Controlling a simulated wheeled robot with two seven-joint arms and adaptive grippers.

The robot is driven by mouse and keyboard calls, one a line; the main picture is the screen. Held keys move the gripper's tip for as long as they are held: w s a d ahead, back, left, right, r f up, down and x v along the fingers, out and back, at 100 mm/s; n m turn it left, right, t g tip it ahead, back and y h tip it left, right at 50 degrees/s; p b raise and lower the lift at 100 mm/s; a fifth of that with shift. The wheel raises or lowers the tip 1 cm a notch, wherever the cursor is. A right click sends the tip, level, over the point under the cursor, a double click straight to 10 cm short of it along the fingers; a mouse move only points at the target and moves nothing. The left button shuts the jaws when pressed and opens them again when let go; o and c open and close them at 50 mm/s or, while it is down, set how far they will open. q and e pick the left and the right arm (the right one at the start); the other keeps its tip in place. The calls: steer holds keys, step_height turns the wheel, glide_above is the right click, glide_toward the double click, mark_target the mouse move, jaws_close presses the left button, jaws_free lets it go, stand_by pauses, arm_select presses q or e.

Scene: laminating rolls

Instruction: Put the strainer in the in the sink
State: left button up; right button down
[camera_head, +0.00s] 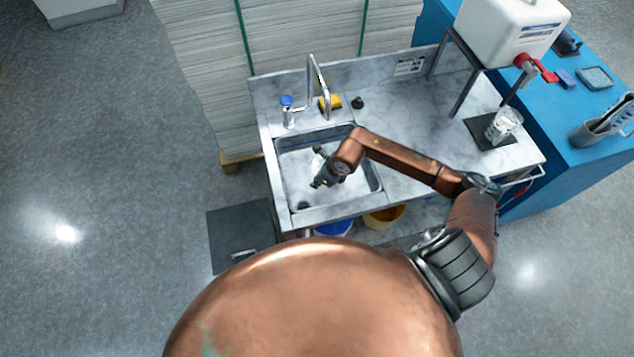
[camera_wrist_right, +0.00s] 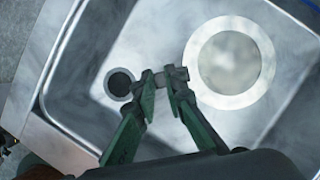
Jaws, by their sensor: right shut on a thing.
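The sink (camera_head: 345,205) is a steel basin set in the left part of the marble-look counter. My right gripper (camera_head: 318,183) reaches into the space over the sink from the right. In the right wrist view its green fingers (camera_wrist_right: 165,82) are closed on a short grey handle. The strainer (camera_wrist_right: 230,62), a round disc with a pale rim and greyer centre, lies just right of the fingertips, at the end of that handle. It is over the basin; I cannot tell whether it touches the bottom. The dark drain (camera_wrist_right: 119,84) is left of the fingertips. My left gripper is out of view.
A tall tap (camera_head: 318,85) and a blue-topped fitting (camera_head: 287,102) stand behind the sink, with a yellow sponge (camera_head: 331,101) beside them. A white water container (camera_head: 512,30) on a stand and a glass beaker (camera_head: 503,126) are at the right.

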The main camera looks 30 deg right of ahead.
steer(key=shift+f, duration=0.65)
steer(key=c, duration=2)
jaws_free()
steer(key=v, duration=1.2)
steer(key=shift+d, duration=0.1)
